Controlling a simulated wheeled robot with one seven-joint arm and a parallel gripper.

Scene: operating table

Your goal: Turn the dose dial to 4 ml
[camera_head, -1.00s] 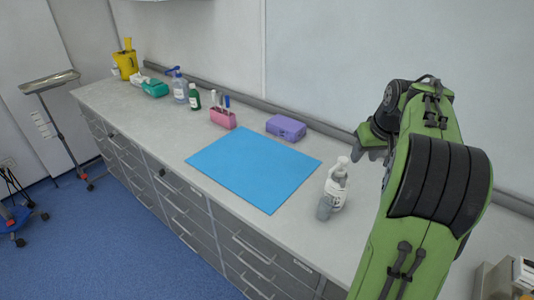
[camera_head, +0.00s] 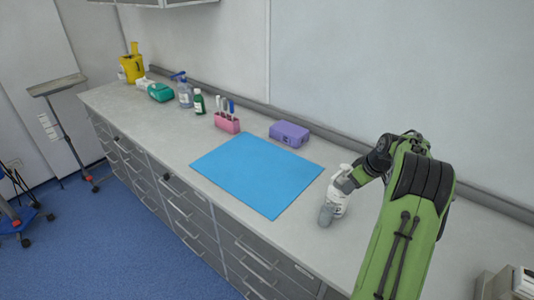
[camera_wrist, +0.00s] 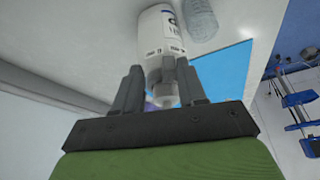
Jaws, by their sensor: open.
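My gripper (camera_wrist: 157,82) is open, with one finger on each side of that narrow end. I cannot tell whether the fingers touch it. In the head view my gripper (camera_head: 346,180) is at the top of the bottle and partly hides it. The dial's scale and setting cannot be read.
The blue mat (camera_head: 255,175) lies flat and empty on the counter. A purple box (camera_head: 289,134), a pink holder with pens (camera_head: 227,123), a green bottle (camera_head: 199,103) and a pump bottle (camera_head: 184,94) stand along the back.

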